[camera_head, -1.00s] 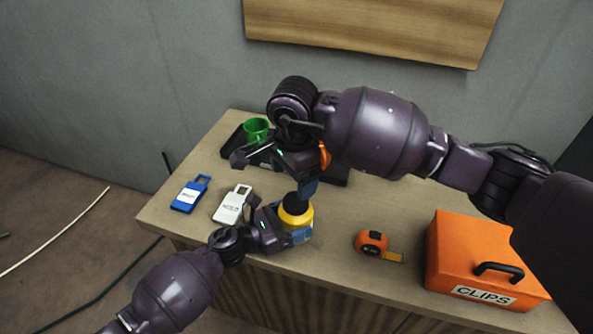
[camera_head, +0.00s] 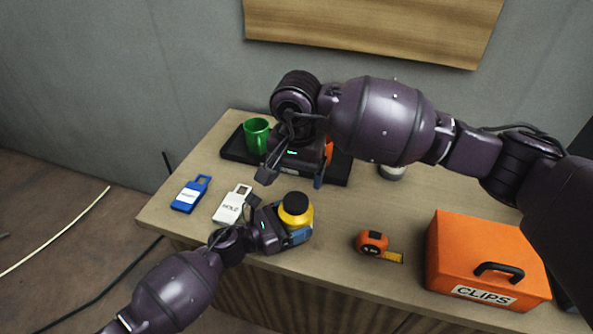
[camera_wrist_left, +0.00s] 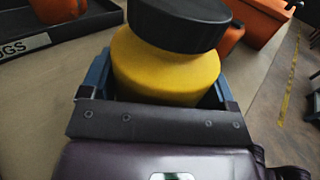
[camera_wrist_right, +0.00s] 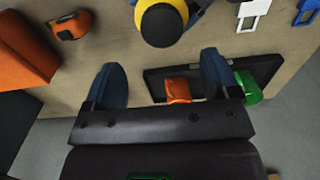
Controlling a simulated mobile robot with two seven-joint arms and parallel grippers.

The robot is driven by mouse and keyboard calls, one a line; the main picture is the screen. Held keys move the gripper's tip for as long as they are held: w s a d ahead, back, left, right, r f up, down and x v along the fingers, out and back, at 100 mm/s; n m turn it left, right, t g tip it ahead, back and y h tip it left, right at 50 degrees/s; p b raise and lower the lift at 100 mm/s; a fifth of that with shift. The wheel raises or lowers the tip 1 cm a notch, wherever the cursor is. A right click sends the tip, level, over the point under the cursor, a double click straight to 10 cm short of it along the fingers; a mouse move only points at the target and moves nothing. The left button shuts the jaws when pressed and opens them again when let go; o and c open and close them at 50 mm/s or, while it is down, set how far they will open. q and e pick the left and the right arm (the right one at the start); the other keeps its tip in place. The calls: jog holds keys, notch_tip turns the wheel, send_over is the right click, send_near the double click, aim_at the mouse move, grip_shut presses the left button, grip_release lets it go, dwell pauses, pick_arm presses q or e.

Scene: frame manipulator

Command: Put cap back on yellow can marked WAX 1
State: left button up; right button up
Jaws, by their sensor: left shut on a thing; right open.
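The yellow can (camera_head: 297,217) stands on the table near the front edge, with its black cap (camera_head: 295,203) seated on top. In the left wrist view the yellow can (camera_wrist_left: 160,72) sits between my fingers, and the black cap (camera_wrist_left: 178,22) covers its top. No label can be read on the can. My left gripper (camera_head: 290,238) is shut on the can's body. My right gripper (camera_head: 292,182) is open and empty, behind and above the can. In the right wrist view its blue fingers (camera_wrist_right: 162,80) are wide apart, with the capped can beyond them.
A black tray (camera_head: 232,150) at the back holds a green mug (camera_head: 256,135) and an orange item (camera_wrist_right: 178,90). Blue (camera_head: 190,194) and white (camera_head: 232,204) tags lie left. An orange tape measure (camera_head: 372,243) and an orange CLIPS box (camera_head: 475,262) stand right.

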aim_at(297, 201)
jog(key=shift+f, duration=4)
jog(key=c, duration=1)
pick_arm(q)
jog(key=shift+a, duration=0.1)
pick_arm(e)
jog(key=shift+o, duration=0.2)
